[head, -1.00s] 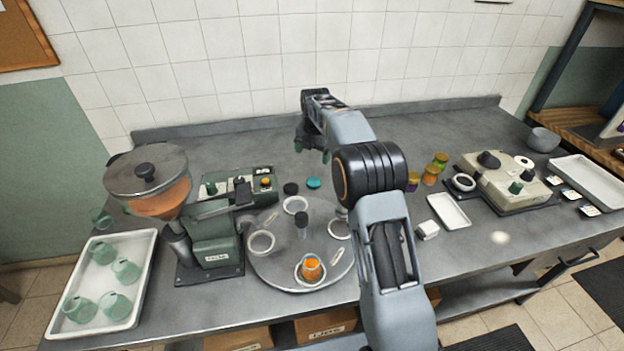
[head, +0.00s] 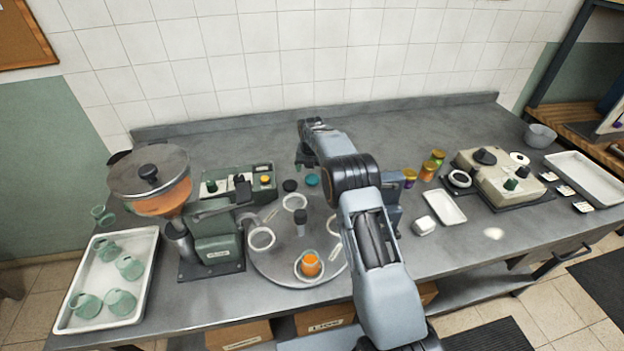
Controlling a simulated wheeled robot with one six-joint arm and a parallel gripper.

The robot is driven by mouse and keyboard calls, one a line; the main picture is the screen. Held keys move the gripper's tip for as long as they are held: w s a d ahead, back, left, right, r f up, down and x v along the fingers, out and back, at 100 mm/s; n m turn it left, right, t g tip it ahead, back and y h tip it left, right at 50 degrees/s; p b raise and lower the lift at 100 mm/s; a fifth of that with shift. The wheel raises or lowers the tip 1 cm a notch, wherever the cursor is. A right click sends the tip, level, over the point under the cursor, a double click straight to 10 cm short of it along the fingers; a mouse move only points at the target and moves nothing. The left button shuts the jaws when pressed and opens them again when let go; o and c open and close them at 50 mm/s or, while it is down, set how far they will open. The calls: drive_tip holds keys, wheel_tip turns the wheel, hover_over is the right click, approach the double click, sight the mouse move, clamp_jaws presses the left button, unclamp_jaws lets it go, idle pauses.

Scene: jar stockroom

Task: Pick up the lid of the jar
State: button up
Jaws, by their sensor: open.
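A small teal lid (head: 312,180) lies flat on the bench behind the turntable. A black lid (head: 290,185) lies just left of it. An open glass jar with orange contents (head: 310,264) stands upright in a white ring at the front of the turntable. My gripper (head: 305,164) is open, pointing down just behind and above the teal lid in the picture. Its fingers are small and dark, and no held thing shows between them. I cannot tell its exact height over the bench.
The grey turntable (head: 276,262) carries white rings and a dark central post. A hopper machine (head: 150,180) and a tray of glass jars (head: 72,318) stand left. Filled jars (head: 428,171), a white tray (head: 445,207) and a beige machine (head: 497,178) stand right. The bench back is clear.

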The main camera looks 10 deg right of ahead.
sight(312, 178)
drive_tip(key=shift+w+f+p, duration=0.2)
drive_tip(key=shift+f+p, duration=0.2)
drive_tip(key=shift+f, duration=0.8)
drive_tip(key=shift+w+f+p, duration=0.15)
drive_tip(key=shift+f+p, duration=0.25)
drive_tip(key=shift+f, duration=0.8)
drive_tip(key=c, duration=1)
drive_tip(key=shift+r, duration=0.1)
